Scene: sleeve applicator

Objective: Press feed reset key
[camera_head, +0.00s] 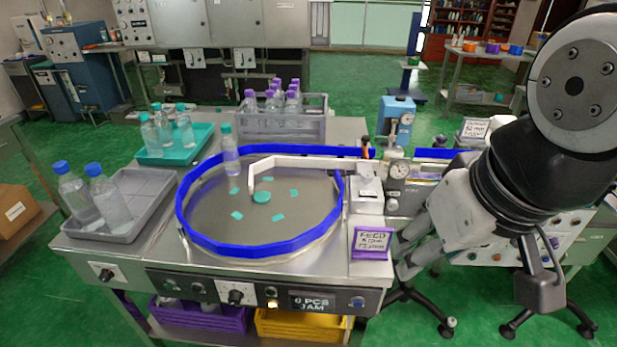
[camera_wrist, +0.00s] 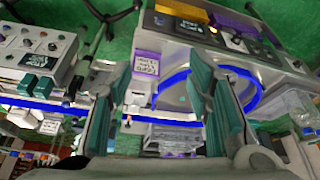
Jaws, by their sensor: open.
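The feeder's front panel carries a display reading "0 PCS JAM" (camera_head: 312,303), a blue button (camera_head: 358,302) to its right, and an amber-lit button (camera_head: 271,291) to its left. No readable label shows which control is the feed reset key. The display also shows upside down in the wrist view (camera_wrist: 188,27). My gripper (camera_head: 402,266) is at the feeder's right end, beside the purple-framed FEED sign (camera_head: 371,243). In the wrist view my gripper (camera_wrist: 160,75) has its two fingers wide apart with nothing between them. No finger visibly touches the panel.
The blue-rimmed turntable (camera_head: 260,249) holds one bottle (camera_head: 231,155) and several teal caps. A grey tray (camera_head: 150,193) with bottles stands left. Purple (camera_head: 205,318) and yellow (camera_head: 300,326) bins sit below the panel. Green floor lies open in front.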

